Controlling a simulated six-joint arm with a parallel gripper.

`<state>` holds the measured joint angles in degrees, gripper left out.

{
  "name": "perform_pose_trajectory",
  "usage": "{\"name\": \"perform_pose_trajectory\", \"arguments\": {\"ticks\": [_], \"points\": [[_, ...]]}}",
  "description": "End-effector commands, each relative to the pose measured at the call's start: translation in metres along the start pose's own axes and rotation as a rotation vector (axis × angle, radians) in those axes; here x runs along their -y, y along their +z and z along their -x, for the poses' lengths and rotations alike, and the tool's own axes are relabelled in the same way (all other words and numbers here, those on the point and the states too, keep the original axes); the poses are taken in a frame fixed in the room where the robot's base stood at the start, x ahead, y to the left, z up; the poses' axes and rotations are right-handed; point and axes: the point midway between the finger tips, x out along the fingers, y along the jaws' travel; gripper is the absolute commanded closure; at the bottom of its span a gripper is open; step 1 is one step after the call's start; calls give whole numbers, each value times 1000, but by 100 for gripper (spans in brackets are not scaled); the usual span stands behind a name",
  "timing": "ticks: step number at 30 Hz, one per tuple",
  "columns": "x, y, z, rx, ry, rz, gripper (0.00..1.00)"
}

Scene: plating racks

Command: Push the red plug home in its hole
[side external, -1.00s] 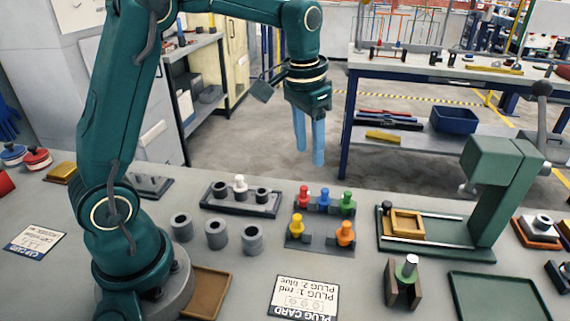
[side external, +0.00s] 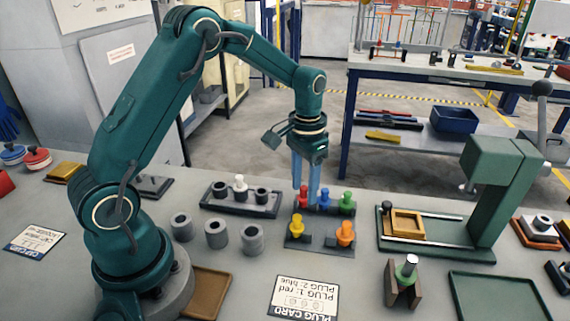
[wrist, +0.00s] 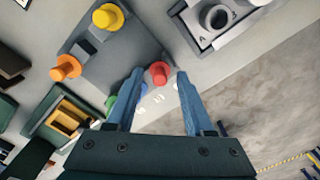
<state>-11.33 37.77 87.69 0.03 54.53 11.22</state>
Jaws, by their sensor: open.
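The red plug (side external: 303,199) stands upright in the back left of a grey plug rack (side external: 289,242), beside the blue plug (side external: 324,198). My gripper (side external: 305,195) points down with its two blue fingers parted at the red plug. In the wrist view the red plug (wrist: 159,74) shows between the fingertips (wrist: 160,76), with no clear contact. The side view does not show whether the fingers touch it. A grey tray (side external: 212,207) to the left holds a white-topped plug and dark-centred rings. I cannot tell which hole belongs to the red plug.
The rack also holds green (side external: 346,202), yellow (side external: 297,226) and orange (side external: 345,234) plugs. Three grey cylinders (side external: 216,233) stand in front of the tray. A green press (side external: 488,195) stands at right. A plug card (side external: 303,297) lies in front.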

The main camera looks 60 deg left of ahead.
Motion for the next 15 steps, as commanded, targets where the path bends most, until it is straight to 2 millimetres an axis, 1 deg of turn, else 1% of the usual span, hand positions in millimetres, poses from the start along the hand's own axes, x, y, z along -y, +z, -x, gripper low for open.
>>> {"name": "perform_pose_trajectory", "arguments": {"ticks": [2, 5, 6, 7, 15], "points": [[0, 0, 0, 0, 0, 0, 47], [0, 0, 0, -1, 0, 0, 81], [0, 0, 0, -1, 0, 0, 97], [0, 0, 0, -1, 0, 0, 100], [0, 0, 1, -1, 0, 0, 100]]}}
